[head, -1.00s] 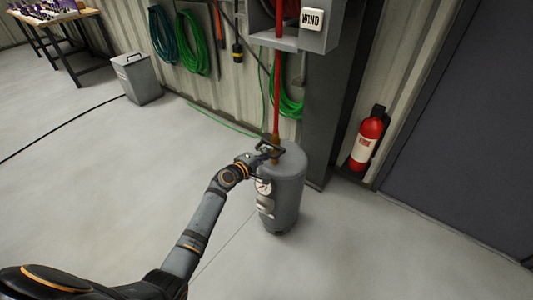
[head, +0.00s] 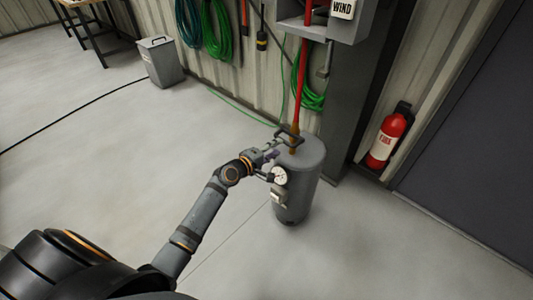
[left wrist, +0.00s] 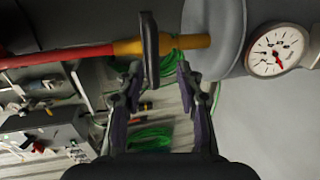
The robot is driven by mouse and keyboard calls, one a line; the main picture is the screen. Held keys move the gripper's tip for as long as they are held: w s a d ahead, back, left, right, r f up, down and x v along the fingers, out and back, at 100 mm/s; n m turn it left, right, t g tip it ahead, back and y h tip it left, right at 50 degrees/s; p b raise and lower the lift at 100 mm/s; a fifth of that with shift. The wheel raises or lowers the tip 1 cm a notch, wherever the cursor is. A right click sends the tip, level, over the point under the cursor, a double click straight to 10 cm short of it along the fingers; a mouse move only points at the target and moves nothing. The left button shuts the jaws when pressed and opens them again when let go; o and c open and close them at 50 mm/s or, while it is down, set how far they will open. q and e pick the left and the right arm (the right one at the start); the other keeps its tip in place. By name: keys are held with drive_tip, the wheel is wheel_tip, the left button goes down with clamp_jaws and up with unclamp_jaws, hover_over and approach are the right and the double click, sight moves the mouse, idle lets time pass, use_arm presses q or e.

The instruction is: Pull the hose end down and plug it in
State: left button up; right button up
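The red hose (head: 301,75) hangs straight down from the wall box and ends in a brass fitting with a black crossbar handle (head: 288,136). The fitting stands at the top of the grey tank (head: 306,185), which has a round gauge (head: 280,175). The left wrist view shows the brass fitting (left wrist: 185,43) reaching the tank's top; I cannot tell whether it is seated. My left gripper (head: 274,152) is beside the fitting. My right gripper is not in view.
A red fire extinguisher (head: 386,140) stands at the wall right of a dark post (head: 352,95). Green hose coils (head: 218,40) hang on the wall. A grey bin (head: 161,62) stands at the back left.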

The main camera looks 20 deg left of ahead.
use_arm(q)
drive_tip(key=v, duration=0.6)
drive_tip(key=shift+s, duration=0.2)
